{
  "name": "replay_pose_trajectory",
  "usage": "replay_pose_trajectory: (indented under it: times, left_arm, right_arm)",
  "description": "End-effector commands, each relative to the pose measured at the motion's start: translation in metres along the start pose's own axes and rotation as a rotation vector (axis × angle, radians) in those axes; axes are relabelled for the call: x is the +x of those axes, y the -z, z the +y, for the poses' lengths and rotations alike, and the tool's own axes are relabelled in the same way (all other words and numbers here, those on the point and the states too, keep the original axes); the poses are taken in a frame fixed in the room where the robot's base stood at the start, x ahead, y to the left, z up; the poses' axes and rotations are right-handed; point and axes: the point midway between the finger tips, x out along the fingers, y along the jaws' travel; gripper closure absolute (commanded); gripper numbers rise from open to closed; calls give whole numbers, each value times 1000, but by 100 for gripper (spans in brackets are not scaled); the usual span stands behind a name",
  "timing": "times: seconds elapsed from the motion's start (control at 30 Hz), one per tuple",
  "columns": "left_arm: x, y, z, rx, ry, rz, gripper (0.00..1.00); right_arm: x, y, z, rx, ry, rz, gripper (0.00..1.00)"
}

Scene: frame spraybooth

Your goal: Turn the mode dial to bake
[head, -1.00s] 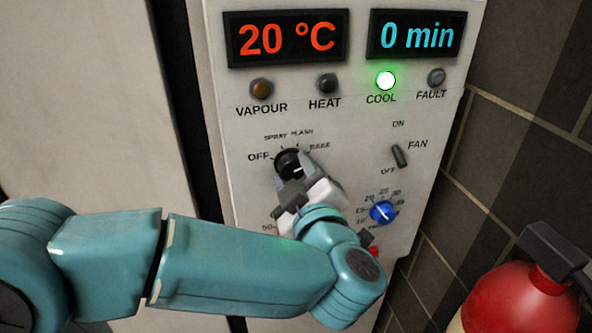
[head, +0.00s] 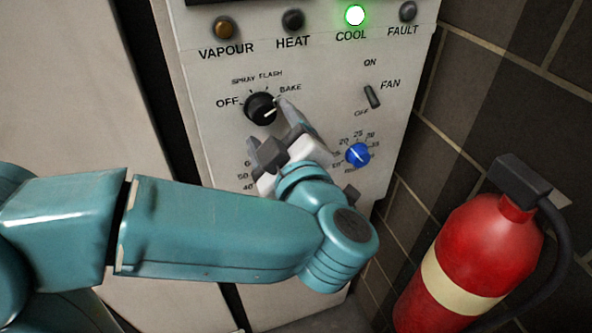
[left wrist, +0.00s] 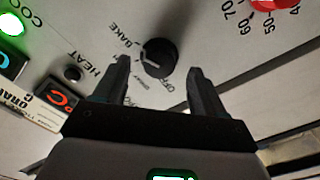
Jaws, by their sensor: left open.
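The mode dial (head: 260,108) is a black round knob with a white pointer mark, on the pale control panel. In the head view the mark lies on its right side, toward the BAKE label (head: 290,87); I cannot tell whether it lines up exactly. My left gripper (head: 267,121) is open just below and right of the dial, apparently off it, with one finger near its right edge. In the left wrist view the dial (left wrist: 158,57) shows whole, beyond and between the two open fingers (left wrist: 160,72). My right gripper is in neither view.
A fan switch (head: 372,97) and a blue knob (head: 358,154) sit right of the gripper. The green COOL lamp (head: 355,15) is lit above. A red knob (left wrist: 272,4) shows in the wrist view. A fire extinguisher (head: 468,260) stands at lower right, by a tiled wall.

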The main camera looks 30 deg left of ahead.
Motion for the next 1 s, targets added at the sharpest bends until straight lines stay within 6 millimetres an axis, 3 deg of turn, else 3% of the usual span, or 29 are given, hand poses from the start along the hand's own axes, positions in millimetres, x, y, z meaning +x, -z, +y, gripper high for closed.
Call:
replay_pose_trajectory:
  times: [0.3,0.5,0.67,1.0]
  left_arm:
    - [-86,-4,-1,1,-7,-4,29]
    - [-119,-2,-1,2,-4,-3,29]
    - [-129,-1,0,3,-1,-1,29]
    - [-130,-1,0,3,0,-1,29]
  right_arm:
    - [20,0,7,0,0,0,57]
    - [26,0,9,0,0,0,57]
    - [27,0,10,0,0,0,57]
    - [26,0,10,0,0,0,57]
